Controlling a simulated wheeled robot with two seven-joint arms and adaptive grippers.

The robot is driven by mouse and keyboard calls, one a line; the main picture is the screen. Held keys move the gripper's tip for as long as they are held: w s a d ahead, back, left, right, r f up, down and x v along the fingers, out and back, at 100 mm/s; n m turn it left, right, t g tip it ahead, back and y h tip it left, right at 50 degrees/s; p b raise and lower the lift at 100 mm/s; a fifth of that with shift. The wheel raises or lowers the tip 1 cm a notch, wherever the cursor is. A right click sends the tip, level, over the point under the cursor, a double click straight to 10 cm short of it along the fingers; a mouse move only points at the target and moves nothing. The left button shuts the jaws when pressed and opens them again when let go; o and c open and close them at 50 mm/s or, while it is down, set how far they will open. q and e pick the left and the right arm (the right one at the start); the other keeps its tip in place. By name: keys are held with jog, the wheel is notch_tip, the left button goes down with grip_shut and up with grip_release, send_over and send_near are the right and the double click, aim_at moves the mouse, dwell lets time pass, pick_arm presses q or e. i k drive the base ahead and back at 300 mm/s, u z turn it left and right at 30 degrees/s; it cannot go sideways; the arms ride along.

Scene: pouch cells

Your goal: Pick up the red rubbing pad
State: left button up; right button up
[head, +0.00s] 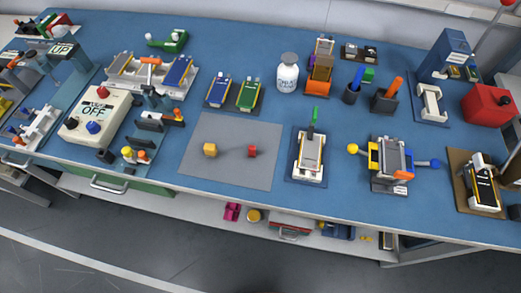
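A small red block (252,151), which looks like the red rubbing pad, lies on the grey mat (230,178) near the front middle of the blue bench. A yellow block (210,150) lies on the same mat to its left, with a clear gap between them. Nothing covers the red block. Neither of my grippers shows in the head view.
A white fixture (309,160) with a green handle stands right of the mat. A white bottle (288,75) and two small trays (249,95) stand behind it. An OFF box (95,115) and small devices are on the left. A larger red box (488,104) stands far right.

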aim_at(252, 149)
jog(key=u, duration=1.6)
jog(key=k, duration=1.05)
jog(key=z, duration=1.95)
jog(key=i, duration=0.5)
